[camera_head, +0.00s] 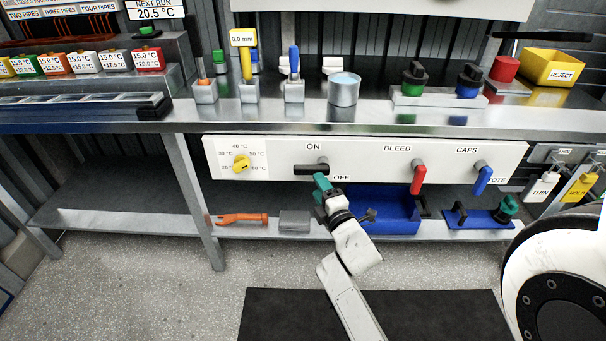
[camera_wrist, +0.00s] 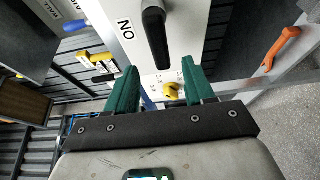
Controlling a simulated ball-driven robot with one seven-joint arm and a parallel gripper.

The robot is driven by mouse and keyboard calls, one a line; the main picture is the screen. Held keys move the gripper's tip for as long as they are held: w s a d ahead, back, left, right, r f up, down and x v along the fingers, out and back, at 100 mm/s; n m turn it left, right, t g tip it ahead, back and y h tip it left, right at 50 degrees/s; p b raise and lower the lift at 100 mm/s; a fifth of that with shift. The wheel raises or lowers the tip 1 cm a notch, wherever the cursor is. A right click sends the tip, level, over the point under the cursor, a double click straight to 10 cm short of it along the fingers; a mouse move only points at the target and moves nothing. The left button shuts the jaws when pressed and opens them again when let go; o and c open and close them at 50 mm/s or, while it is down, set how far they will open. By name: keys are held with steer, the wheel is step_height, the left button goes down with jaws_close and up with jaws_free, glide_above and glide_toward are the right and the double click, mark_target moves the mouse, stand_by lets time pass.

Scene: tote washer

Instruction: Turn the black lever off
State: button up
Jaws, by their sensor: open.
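The black lever (camera_head: 309,170) is on the white panel (camera_head: 275,146) under the bench. Its handle lies about level, pointing left from its pivot, with the ON label above and the OFF label to its lower right. My gripper (camera_head: 319,180) has green fingers and is just below and in front of the lever. In the wrist view the lever (camera_wrist: 157,38) comes down from the top edge, and its free end shows between the open fingertips (camera_wrist: 160,68). The fingers are apart and hold nothing. I cannot tell whether either finger touches the lever.
A yellow dial (camera_head: 241,163) is left of the lever. A red BLEED lever (camera_head: 418,179) and a blue CAPS lever (camera_head: 483,180) hang to the right. An orange tool (camera_head: 240,219), a grey block (camera_head: 295,221) and a blue holder (camera_head: 385,212) are on the lower shelf.

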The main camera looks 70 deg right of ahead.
mark_target(311, 174)
steer(key=b+x, duration=0.1)
steer(key=x, duration=0.6)
steer(key=shift+d+f+b, duration=0.1)
steer(key=shift+f+b, duration=0.1)
steer(key=shift+b, duration=0.1)
steer(key=shift+w+d+r, duration=0.1)
steer(key=shift+w+d, duration=0.4)
jaws_close()
